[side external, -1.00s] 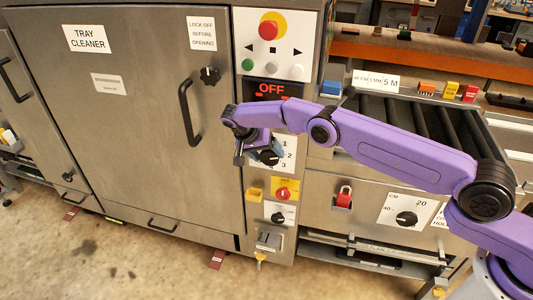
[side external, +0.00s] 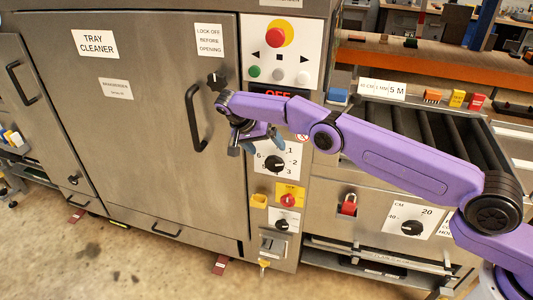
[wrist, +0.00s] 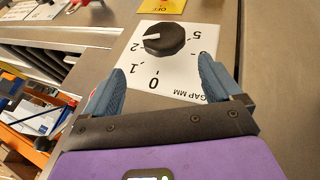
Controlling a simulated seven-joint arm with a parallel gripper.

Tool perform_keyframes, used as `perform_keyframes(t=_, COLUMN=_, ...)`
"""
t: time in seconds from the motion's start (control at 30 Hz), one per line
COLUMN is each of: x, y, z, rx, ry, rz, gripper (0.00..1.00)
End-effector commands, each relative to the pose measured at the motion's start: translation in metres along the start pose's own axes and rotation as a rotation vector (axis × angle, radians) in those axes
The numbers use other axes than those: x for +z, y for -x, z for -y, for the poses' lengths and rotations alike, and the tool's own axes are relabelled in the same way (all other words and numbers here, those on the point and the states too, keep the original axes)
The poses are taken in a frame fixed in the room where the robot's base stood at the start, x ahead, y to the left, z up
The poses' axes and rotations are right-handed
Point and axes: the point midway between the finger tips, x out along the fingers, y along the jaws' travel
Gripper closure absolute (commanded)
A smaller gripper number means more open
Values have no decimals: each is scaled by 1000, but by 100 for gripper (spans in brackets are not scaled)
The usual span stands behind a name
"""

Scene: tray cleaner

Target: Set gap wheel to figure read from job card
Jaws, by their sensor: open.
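The gap wheel is a black round knob (wrist: 165,38) on a white plate marked GAP MM (wrist: 178,88). Its white pointer line points left in the wrist view, close to the 2. The knob also shows in the side view (side external: 275,163). My gripper (wrist: 162,72) is open and empty, its blue fingers apart, short of the knob and not touching it. In the side view my gripper (side external: 255,142) is just above and left of the knob. A white card (side external: 382,89) above the rollers reads about 40 CM/MIN and 5 M, its end cut off.
Below the gap wheel are a red switch on yellow (side external: 289,199) and another black knob (side external: 282,224). Above are a red stop button (side external: 279,33) and a partly hidden OFF display (side external: 278,94). A door handle (side external: 194,118) stands out at left. A speed dial (side external: 411,227) is at right.

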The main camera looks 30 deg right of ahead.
Motion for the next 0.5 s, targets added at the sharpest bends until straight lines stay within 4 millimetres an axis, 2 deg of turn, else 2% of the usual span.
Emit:
perform_keyframes(t=0.23, x=-12, y=30, z=-13, rx=-2, ry=0, rz=-1, gripper=8)
perform_keyframes(t=0.5, x=-17, y=41, z=-18, rx=0, ry=1, rz=0, gripper=8)
